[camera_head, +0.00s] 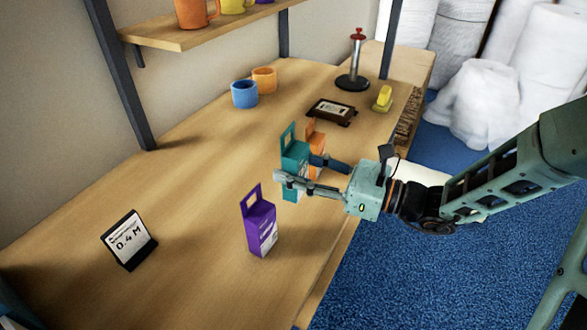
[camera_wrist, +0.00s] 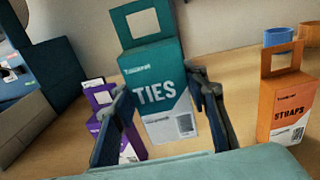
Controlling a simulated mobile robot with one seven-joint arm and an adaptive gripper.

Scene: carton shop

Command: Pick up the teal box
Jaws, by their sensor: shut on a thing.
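The teal box (camera_head: 294,152) has a hang tab with a window on top and a white lower part. In the wrist view the teal box (camera_wrist: 158,90) reads "TIES" and stands between the two fingers, slightly tilted in the picture. My gripper (camera_head: 302,177) is shut on it, one finger on each side. In the wrist view my gripper (camera_wrist: 165,110) covers parts of the box's side edges. I cannot tell whether the box's base touches the table, since a finger hides part of it in the head view.
An orange box (camera_head: 315,134) marked "STRAPS" stands close behind the teal box. A purple box (camera_head: 261,226) stands nearer the front. Blue (camera_head: 244,94) and orange (camera_head: 264,79) cups sit farther back. A sign (camera_head: 128,240) stands at left; the wooden table (camera_head: 190,185) between is clear.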

